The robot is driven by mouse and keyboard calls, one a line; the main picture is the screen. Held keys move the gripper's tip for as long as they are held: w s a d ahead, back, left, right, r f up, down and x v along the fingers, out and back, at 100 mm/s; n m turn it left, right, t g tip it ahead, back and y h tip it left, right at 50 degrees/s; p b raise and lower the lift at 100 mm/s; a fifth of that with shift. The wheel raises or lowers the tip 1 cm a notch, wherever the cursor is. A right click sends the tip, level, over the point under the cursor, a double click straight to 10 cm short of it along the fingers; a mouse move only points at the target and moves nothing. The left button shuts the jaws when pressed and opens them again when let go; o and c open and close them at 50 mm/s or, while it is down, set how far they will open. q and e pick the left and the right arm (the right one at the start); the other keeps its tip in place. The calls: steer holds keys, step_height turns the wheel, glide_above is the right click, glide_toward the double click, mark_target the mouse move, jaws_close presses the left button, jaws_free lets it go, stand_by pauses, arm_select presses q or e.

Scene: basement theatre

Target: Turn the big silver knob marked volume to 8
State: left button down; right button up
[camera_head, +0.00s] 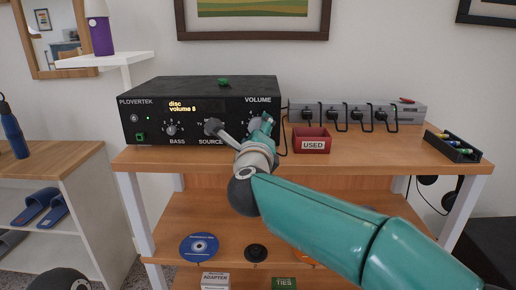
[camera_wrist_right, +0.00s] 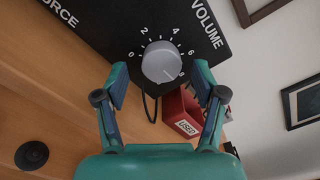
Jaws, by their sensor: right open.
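The silver volume knob (camera_wrist_right: 161,62) is on the black front of the amplifier (camera_head: 205,90), inside a scale from 0 to 8. Its pointer line is at the lower right, at about the 8. The amplifier's display (camera_head: 183,106) appears to read "disc volume 8". My right gripper (camera_wrist_right: 160,75) is open, with its teal fingers on either side of the knob and no visible contact. In the head view my right gripper (camera_head: 262,128) and wrist hide most of the knob. My left gripper is not in view.
The source knob (camera_head: 213,127) and bass knob (camera_head: 171,129) are left of the volume knob. A red "USED" box (camera_head: 311,140) stands close on the right. Behind it is a grey unit (camera_head: 395,109) with several cables. A black tray (camera_head: 455,149) lies at the bench's right end.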

steer(key=s, duration=1)
steer(key=shift+s, duration=0.15)
steer(key=shift+f, duration=0.2)
